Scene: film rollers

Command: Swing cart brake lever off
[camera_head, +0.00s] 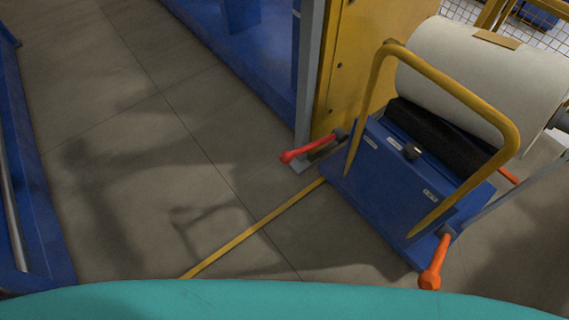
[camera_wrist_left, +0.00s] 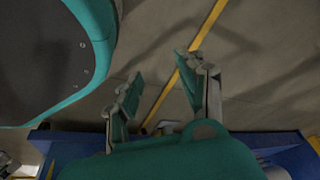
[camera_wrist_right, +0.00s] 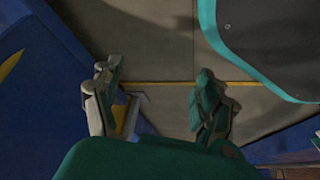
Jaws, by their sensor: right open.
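A blue cart (camera_head: 385,175) with a yellow hoop handle (camera_head: 455,85) stands at the right in the head view and carries a white roll (camera_head: 470,75). A red lever (camera_head: 305,149) sticks out to the left at the cart's left side, near a grey post. An orange lever (camera_head: 434,262) sits at the cart's near right corner. I cannot tell from labels which is the brake. My left gripper (camera_wrist_left: 162,92) is open and empty above the floor. My right gripper (camera_wrist_right: 155,92) is open and empty. Neither gripper shows in the head view.
A yellow cabinet (camera_head: 375,35) and grey post (camera_head: 308,70) stand behind the cart. Blue frames edge the left (camera_head: 25,200) and the back (camera_head: 250,60). A yellow floor line (camera_head: 255,228) runs to the cart. The floor left of the cart is clear.

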